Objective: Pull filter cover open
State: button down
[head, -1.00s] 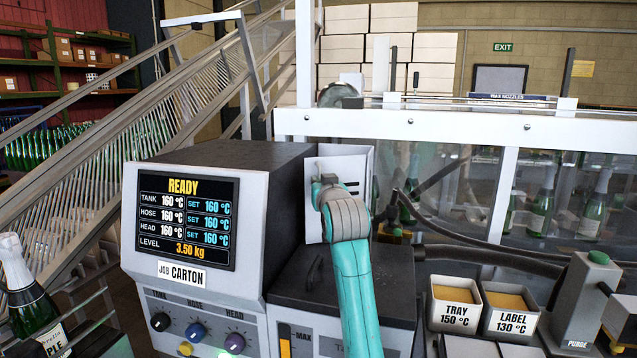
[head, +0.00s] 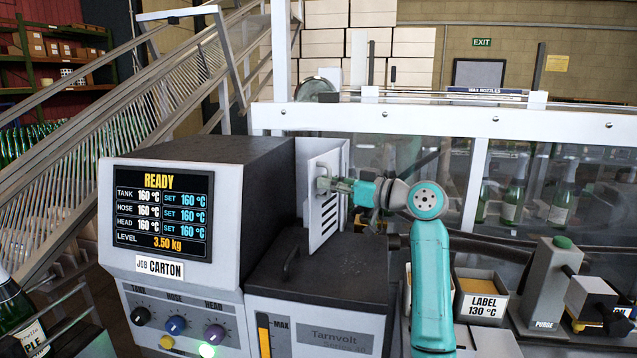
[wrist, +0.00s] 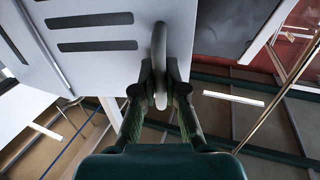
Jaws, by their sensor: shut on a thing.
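The filter cover (head: 327,198) is a white slotted panel on the right side of the grey melter unit. It stands swung out at an angle from the unit's side. A grey bar handle sits near its free edge. My gripper (head: 325,186) is shut on this handle. In the wrist view my gripper (wrist: 159,88) has its two fingers closed around the handle (wrist: 159,50), and the slotted cover (wrist: 85,38) fills the upper left. What lies behind the cover is mostly hidden in the head view.
The melter's READY screen (head: 161,215) and knobs face front. A dark tank lid (head: 330,265) with a handle lies below the cover. A wax tray marked LABEL (head: 483,298) and a purge block (head: 548,285) stand to the right. A clear-panelled white frame (head: 390,120) stands behind.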

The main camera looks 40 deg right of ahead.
jog(key=s+d+n+g+y, duration=0.2)
jog(key=s+d+n+y, duration=0.1)
jog(key=d, duration=0.3)
jog(key=shift+s+y, duration=0.7)
jog(key=shift+y, duration=0.2)
jog(key=c, duration=1.5)
grip_release()
jog(key=v, duration=1.2)
jog(key=shift+r, duration=0.15)
